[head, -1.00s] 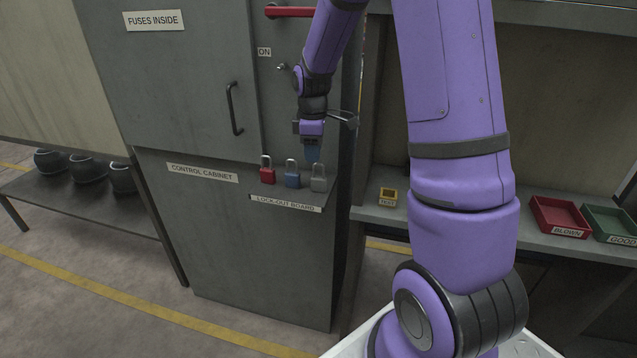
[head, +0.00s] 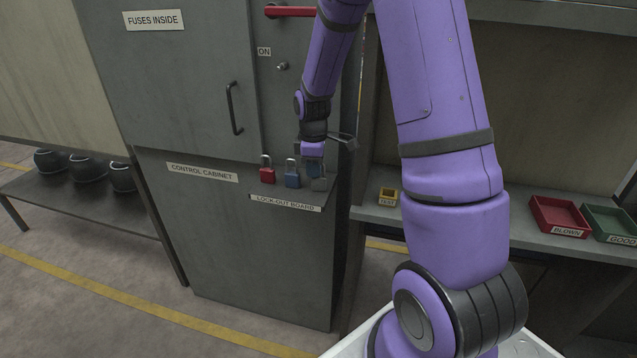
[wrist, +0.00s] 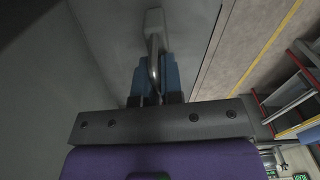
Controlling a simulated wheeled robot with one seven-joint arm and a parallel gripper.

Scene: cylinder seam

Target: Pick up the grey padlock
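The grey padlock (head: 318,184) is at the right end of the row on the lock-out board. In the head view my gripper (head: 315,170) is right over it and hides its upper part. In the wrist view the padlock's pale body (wrist: 154,20) lies beyond the blue fingertips (wrist: 155,72), and its metal shackle runs back between the two fingers. The fingers are close on either side of the shackle. I cannot tell whether they press on it.
A bench on the right holds a yellow test block (head: 388,197), a red tray (head: 540,205) and a green tray (head: 592,212).

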